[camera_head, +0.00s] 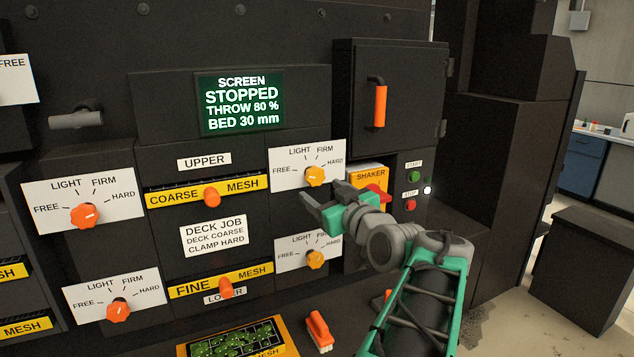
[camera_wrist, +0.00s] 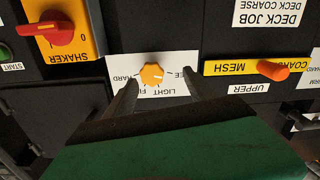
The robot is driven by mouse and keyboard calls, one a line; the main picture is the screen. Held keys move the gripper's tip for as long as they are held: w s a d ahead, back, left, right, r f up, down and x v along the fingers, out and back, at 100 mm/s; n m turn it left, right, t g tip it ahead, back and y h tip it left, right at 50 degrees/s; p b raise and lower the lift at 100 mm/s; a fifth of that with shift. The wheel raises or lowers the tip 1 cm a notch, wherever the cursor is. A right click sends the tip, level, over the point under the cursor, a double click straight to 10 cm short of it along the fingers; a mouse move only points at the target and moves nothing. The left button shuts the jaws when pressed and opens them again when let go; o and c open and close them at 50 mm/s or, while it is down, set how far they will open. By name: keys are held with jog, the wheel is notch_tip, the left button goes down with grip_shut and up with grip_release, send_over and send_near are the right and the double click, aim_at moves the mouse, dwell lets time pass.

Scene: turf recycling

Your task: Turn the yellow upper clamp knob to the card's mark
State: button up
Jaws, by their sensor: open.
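The yellow upper clamp knob (camera_head: 316,176) sits on a white dial plate marked FREE, LIGHT, FIRM and HARD, right of the UPPER slider. In the wrist view the knob (camera_wrist: 151,74) appears upside down, its white line seeming to point toward the FREE side. The job card (camera_head: 214,235) reads DECK JOB, DECK COARSE, CLAMP HARD. My gripper (camera_head: 322,194) is open and empty, in front of and just below the knob in the head view. In the wrist view its fingers (camera_wrist: 159,84) flank the knob, apart from it.
A red SHAKER switch (camera_head: 376,191) is close right of my gripper. A lower yellow knob (camera_head: 315,260) is beneath it. The upper orange slider (camera_head: 211,197) is left. An orange-handled door (camera_head: 380,106) is above right. A brush (camera_head: 320,331) lies below.

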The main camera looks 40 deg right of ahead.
aim_at(317, 176)
jog(key=shift+t, duration=0.3)
jog(key=w+d, duration=0.1)
jog(key=w, duration=0.1)
jog(key=w+d+p, duration=0.1)
jog(key=w, duration=0.1)
jog(key=w+d+r+p, duration=0.1)
jog(key=w, duration=0.1)
jog(key=shift+w+d+r, duration=0.1)
jog(key=shift+w+d, duration=0.1)
jog(key=shift+w, duration=0.1)
jog(key=c, duration=1.4)
